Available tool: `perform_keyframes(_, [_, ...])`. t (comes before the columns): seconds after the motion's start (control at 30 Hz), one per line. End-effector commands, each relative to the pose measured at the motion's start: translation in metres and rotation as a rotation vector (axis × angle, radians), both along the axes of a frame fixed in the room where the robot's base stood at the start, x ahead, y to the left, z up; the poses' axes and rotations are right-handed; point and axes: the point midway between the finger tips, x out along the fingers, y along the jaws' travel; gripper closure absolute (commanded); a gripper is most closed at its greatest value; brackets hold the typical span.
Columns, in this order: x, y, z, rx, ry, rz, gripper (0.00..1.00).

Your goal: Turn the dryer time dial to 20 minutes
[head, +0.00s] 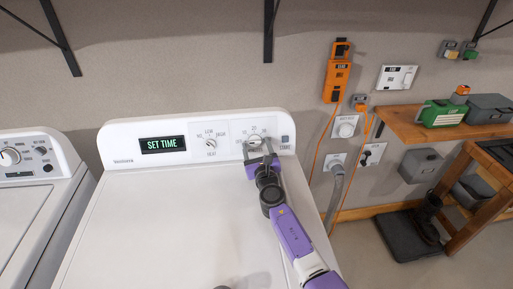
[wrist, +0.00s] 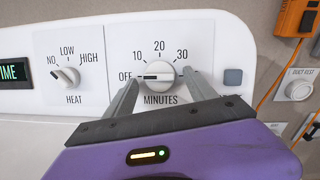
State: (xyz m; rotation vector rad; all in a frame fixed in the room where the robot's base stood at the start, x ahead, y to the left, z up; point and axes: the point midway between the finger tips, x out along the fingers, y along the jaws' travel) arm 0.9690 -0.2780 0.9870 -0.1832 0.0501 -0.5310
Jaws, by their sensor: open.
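The dryer time dial (wrist: 159,75) is a round white knob marked MINUTES in the wrist view. Its dark pointer line points left, toward OFF. The marks 10, 20 and 30 run around its top. In the head view the dial (head: 254,141) sits at the right of the dryer panel, partly hidden by my gripper. My gripper (wrist: 158,82) is open, with one finger on each side of the dial. I cannot tell whether the fingers touch it. It also shows in the head view (head: 260,150). The display (head: 163,145) reads SET TIME.
The heat knob (wrist: 66,77) is left of the time dial. A square grey button (wrist: 232,77) is close to the right finger. A washer (head: 30,190) stands at the left, and a wooden shelf (head: 400,126) at the right.

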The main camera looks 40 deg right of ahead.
Motion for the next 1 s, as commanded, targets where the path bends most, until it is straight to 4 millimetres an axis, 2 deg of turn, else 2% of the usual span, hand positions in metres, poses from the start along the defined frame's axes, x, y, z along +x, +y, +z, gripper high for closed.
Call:
perform_keyframes(0.07, [-0.0002,0.0001,0.0,0.0,0.0,0.0,0.39])
perform_keyframes(0.37, [-0.0003,0.0002,0.0,0.0,0.0,0.0,0.98])
perform_keyframes(0.67, [0.0,0.0006,-0.001,0.032,-0.022,-0.013,0.98])
perform_keyframes(1.0, [0.0022,0.004,-0.0023,0.206,-0.14,-0.078,0.98])
